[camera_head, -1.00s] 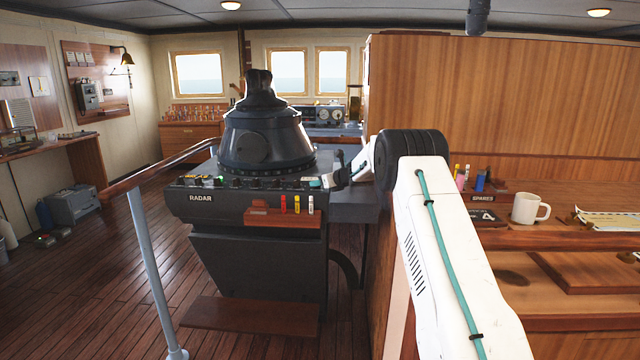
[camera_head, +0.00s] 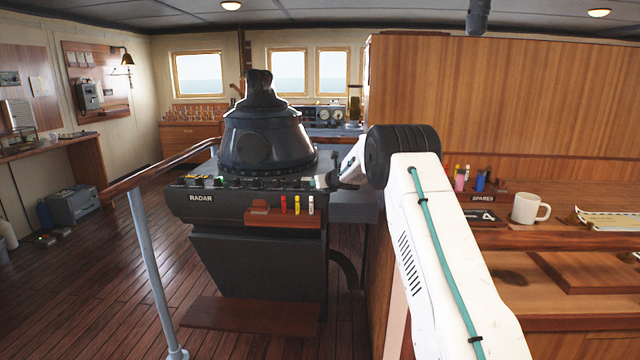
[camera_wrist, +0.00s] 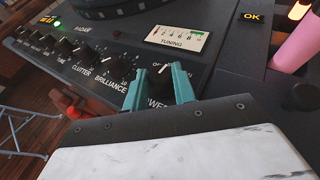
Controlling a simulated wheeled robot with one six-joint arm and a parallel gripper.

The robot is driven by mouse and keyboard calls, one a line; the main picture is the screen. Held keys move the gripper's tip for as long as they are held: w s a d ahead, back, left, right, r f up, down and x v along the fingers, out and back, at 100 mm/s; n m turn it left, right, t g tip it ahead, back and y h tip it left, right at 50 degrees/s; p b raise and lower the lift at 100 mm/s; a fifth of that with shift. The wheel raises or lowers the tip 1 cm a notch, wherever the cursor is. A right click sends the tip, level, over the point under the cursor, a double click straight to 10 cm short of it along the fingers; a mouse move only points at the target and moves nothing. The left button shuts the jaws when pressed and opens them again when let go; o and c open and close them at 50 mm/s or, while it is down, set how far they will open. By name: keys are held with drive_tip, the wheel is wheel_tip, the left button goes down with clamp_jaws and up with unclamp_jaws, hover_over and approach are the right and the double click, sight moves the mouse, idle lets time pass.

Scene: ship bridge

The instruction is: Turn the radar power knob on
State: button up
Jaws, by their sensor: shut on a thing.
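The radar console (camera_head: 262,205) stands in the middle of the head view, with a row of black knobs along its top edge. In the wrist view, my gripper (camera_wrist: 160,86) has its teal fingers shut on the black power knob (camera_wrist: 159,76), one finger on each side. The panel lettering by it is partly covered by the fingers, with "WE" readable below the knob. The knob's pointer is hard to make out. In the head view, the arm hides most of my gripper at the console's right edge.
The brilliance knob (camera_wrist: 117,66) and clutter knob (camera_wrist: 88,53) sit left of the power knob. A tuning meter (camera_wrist: 177,37) is above it. A pink cylinder (camera_wrist: 298,45) stands at the wrist view's upper right. A white mug (camera_head: 526,208) is on the right counter.

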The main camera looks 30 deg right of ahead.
drive_tip(key=shift+w+a+r+m+h, duration=0.1)
drive_tip(key=shift+r+m+h, duration=0.15)
drive_tip(key=shift+m+h, duration=0.75)
drive_tip(key=shift+h, duration=0.3)
drive_tip(key=shift+f, duration=0.15)
drive_tip(key=o, duration=1)
drive_tip(key=shift+v, duration=3.95)
